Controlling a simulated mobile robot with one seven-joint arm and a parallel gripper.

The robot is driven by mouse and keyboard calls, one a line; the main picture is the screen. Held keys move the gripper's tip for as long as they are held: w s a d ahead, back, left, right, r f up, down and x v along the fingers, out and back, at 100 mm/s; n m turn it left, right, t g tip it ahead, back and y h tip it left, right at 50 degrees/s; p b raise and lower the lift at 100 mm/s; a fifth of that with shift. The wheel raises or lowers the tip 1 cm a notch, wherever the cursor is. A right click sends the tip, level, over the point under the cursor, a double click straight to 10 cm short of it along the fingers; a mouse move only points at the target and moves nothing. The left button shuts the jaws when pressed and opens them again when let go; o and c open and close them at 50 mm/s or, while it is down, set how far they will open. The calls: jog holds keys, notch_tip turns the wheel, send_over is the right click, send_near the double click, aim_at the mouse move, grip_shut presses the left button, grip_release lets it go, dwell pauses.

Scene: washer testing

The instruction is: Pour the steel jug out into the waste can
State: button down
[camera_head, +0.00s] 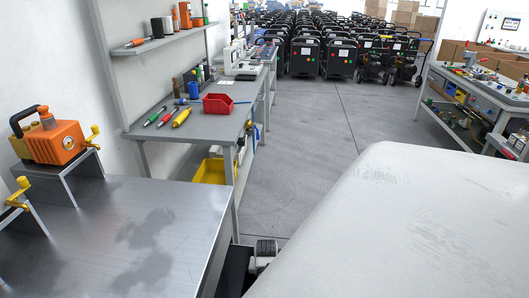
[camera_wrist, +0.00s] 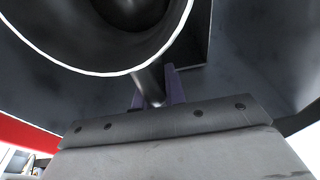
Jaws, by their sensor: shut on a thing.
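The steel jug (camera_wrist: 90,50) fills the upper left of the wrist view as a dark round vessel with a bright curved rim. Its short handle (camera_wrist: 148,82) runs down from the body. My gripper (camera_wrist: 157,80) is shut on this handle, with a dark purple finger on each side. The jug's contents cannot be made out. Neither the jug nor my gripper shows in the head view. I cannot identify the waste can in either view.
A steel table (camera_head: 120,225) at left carries an orange device (camera_head: 55,140) and has dark wet-looking patches. Beyond it a workbench (camera_head: 215,122) holds a red bin (camera_head: 218,104) and tools. A yellow bin (camera_head: 213,171) sits below. The floor aisle (camera_head: 335,125) is clear.

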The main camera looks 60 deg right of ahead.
jog(key=a+r+h+p, duration=0.1)
jog(key=r, duration=0.1)
jog(key=s+r+t+h+p, duration=0.1)
jog(key=r, duration=0.2)
jog(key=a+r+p, duration=0.1)
jog(key=r+p, duration=0.1)
jog(key=r, duration=0.1)
jog(key=shift+s+a+r+t+h, duration=0.15)
jog(key=shift+s+a+t+h, duration=0.15)
jog(key=shift+s+t+h, duration=0.1)
jog(key=shift+s+a+r+t+h+b, duration=0.45)
jog(key=shift+a+r+t+h+b, duration=0.1)
jog(key=shift+a+r+h, duration=0.2)
jog(key=shift+s+a+f+b, duration=0.1)
jog(key=shift+b, duration=0.5)
jog(key=shift+s+a+t+h+b, duration=0.2)
jog(key=shift+a+t+h+b, duration=0.2)
jog(key=shift+b, duration=0.65)
jog(key=shift+s+a+r+t+h+b, duration=0.1)
jog(key=shift+a+r+t+h+b, duration=0.15)
jog(key=shift+r+h+b, duration=0.4)
jog(key=shift+s+a+h+b, duration=0.2)
jog(key=shift+h+b, duration=0.1)
jog(key=shift+b, duration=0.55)
